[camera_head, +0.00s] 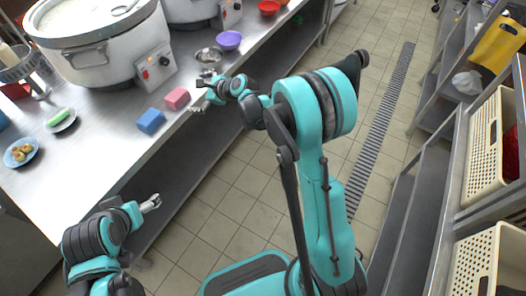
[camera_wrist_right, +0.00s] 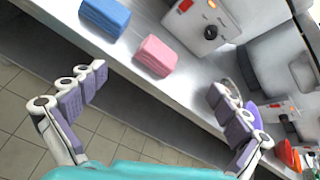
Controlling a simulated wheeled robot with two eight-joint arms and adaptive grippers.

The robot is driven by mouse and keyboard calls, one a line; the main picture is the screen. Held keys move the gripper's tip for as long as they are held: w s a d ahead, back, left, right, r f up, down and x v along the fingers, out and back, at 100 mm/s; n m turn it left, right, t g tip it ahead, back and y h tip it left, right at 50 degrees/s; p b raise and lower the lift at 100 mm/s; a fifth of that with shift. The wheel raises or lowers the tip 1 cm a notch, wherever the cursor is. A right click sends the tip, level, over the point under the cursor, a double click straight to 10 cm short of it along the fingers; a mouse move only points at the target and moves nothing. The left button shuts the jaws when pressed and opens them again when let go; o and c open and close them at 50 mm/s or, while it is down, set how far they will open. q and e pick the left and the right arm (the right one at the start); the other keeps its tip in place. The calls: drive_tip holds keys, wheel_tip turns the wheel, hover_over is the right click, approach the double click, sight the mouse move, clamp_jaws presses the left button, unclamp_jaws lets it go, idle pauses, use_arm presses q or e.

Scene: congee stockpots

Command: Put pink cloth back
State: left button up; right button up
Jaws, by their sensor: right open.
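The pink cloth (camera_head: 176,98) is a small folded block on the steel counter, near its front edge. It also shows in the right wrist view (camera_wrist_right: 155,56), beyond and between the two fingers. My right gripper (camera_head: 200,100) is open and empty just to the right of the cloth, apart from it. In the right wrist view the fingers of this gripper (camera_wrist_right: 158,80) are spread wide. My left gripper (camera_head: 151,203) is in front of the counter, well away from the cloth; its jaw opening is too small to judge.
A blue cloth (camera_head: 151,121) lies left of the pink one. A large white stockpot (camera_head: 95,55) with a control box (camera_head: 155,66) stands behind. Metal bowls (camera_head: 208,56) and a purple bowl (camera_head: 229,40) are farther right. Shelves with cream baskets (camera_head: 485,150) line the right side.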

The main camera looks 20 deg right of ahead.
drive_tip(key=s+d+r+n+g+h, duration=0.15)
drive_tip(key=s+r+n, duration=0.35)
drive_tip(key=s, duration=0.5)
drive_tip(key=s+d+r+n+g+h, duration=0.1)
drive_tip(key=s+d+r+n+h, duration=0.15)
drive_tip(key=s+n, duration=0.65)
drive_tip(key=s+d+f+n+h, duration=0.1)
drive_tip(key=s+d+n, duration=0.2)
drive_tip(key=s, duration=0.6)
drive_tip(key=s+d+f+n+h, duration=0.1)
drive_tip(key=s+d+f+n, duration=0.1)
drive_tip(key=s+n, duration=0.4)
drive_tip(key=s+d, duration=0.1)
drive_tip(key=s, duration=0.2)
drive_tip(key=shift+d+f+n+g+h, duration=0.2)
drive_tip(key=shift+n+g+h, duration=0.1)
drive_tip(key=shift+g+h, duration=0.1)
drive_tip(key=shift+s, duration=0.1)
